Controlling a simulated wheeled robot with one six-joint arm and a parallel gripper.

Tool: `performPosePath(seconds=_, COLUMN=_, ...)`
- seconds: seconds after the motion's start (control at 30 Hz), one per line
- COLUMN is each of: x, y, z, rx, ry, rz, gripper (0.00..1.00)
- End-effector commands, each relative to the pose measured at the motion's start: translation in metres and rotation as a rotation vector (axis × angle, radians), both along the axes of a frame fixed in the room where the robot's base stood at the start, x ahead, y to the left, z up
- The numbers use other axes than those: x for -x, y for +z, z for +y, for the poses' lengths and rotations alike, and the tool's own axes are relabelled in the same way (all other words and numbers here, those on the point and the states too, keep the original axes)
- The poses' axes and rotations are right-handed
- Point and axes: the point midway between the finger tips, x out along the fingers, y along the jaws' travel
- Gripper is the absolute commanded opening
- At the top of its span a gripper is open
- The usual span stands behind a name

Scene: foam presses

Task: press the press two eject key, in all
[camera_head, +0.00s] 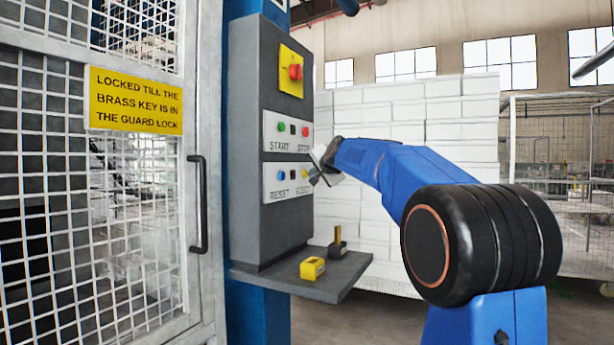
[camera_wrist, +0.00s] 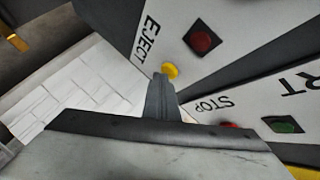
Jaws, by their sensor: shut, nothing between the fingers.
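The yellow eject key (camera_head: 305,173) sits at the right of the lower white plate on the grey control box (camera_head: 268,226), above its EJECT label. In the wrist view the yellow key (camera_wrist: 170,70) shows just beyond the tips of my gripper (camera_wrist: 163,78). My gripper (camera_head: 315,176) is shut and empty, pointing at the key from the right in the head view. The tips overlap the key's edge in the wrist view; I cannot tell whether they touch it. No press number is readable on the box.
A blue reset key (camera_head: 281,175), green start key (camera_head: 281,127) and red stop key (camera_head: 305,132) are close by. A red knob on a yellow plate (camera_head: 289,84) sits above. A shelf (camera_head: 340,284) below holds a yellow block (camera_head: 312,268). A mesh guard door (camera_head: 130,230) stands left.

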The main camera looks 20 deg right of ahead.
Motion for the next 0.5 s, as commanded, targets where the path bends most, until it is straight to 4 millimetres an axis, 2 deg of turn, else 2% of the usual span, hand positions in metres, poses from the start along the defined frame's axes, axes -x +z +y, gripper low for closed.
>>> performPosePath(seconds=0.5, x=0.013, y=-0.001, z=-0.010, rx=-0.001, ry=-0.001, rz=0.001, gripper=0.00)
